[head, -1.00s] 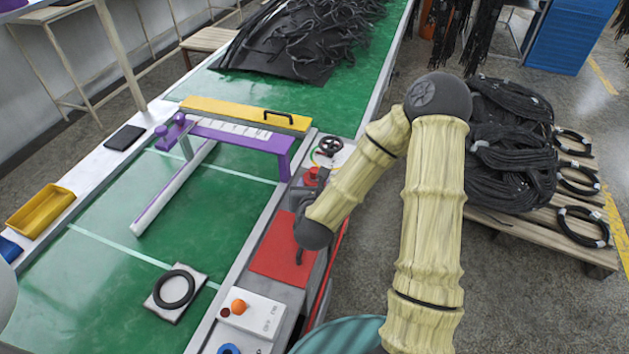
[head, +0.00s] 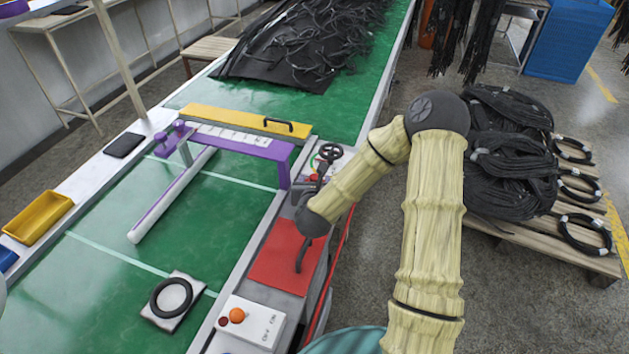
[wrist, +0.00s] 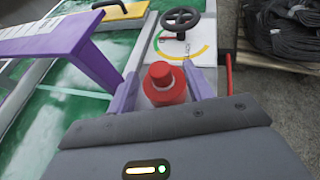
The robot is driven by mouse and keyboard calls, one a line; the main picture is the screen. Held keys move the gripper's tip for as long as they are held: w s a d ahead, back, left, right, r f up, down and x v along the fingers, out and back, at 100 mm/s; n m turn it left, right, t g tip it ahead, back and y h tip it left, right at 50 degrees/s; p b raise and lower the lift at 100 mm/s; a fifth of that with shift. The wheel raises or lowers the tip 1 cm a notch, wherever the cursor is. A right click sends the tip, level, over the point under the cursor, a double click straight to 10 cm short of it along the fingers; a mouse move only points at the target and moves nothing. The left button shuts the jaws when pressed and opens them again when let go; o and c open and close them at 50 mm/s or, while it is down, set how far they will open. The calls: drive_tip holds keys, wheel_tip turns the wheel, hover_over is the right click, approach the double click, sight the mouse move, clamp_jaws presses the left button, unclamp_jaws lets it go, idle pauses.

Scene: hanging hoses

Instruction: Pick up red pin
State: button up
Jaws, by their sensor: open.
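The red pin (wrist: 163,83) is a short upright red cylinder with a narrower top and a wider base. In the wrist view it stands between the two purple-grey fingers of my gripper (wrist: 163,78). The fingers are open, one on each side, with a visible gap at the pin; its lowest part is hidden by the gripper body. In the head view my gripper (head: 308,186) is at the conveyor's right edge, and only a bit of red (head: 316,178) shows beside it.
A black handwheel (wrist: 182,19) on a white dial plate stands just beyond the pin. A purple bracket (wrist: 88,62) rises close on the left. A red panel (head: 272,262) and a switch box (head: 252,322) lie nearer. Cable coils (head: 510,150) sit on a pallet right.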

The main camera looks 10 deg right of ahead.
sight(315, 178)
drive_tip(key=x, duration=0.3)
drive_tip(key=shift+w+f, duration=0.15)
drive_tip(key=shift+w, duration=0.1)
drive_tip(key=c, duration=1.1)
